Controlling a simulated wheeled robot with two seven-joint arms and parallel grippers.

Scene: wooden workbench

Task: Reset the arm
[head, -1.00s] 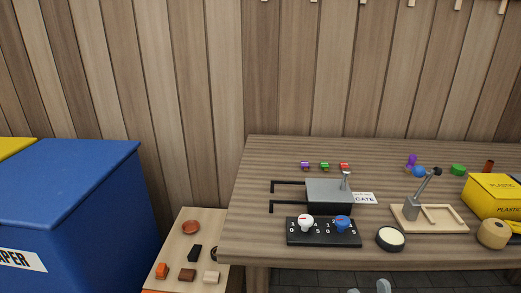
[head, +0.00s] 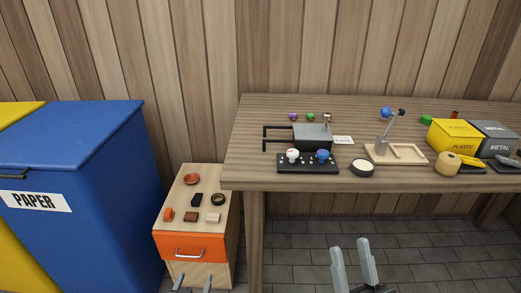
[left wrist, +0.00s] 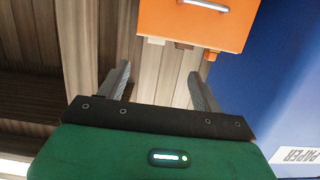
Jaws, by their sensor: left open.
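My left gripper (head: 193,281) shows at the bottom edge of the head view, in front of the orange drawer front, with only its fingertips in view. In the left wrist view its two fingers (left wrist: 160,82) are spread wide with nothing between them. My right gripper (head: 350,246) is low in front of the workbench, over the tiled floor, with its two fingers apart and empty. On the workbench (head: 235,172), a grey jointed lever arm (head: 386,137) with a dark tip stands tilted on a wooden base (head: 409,160).
A small cabinet (head: 217,178) with an orange drawer (head: 213,244) holds several small items. A blue PAPER bin (head: 90,150) stands left of it. The bench carries a grey gate box (head: 309,132), a black knob panel (head: 307,169) and yellow and grey bins (head: 454,137). Floor below is clear.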

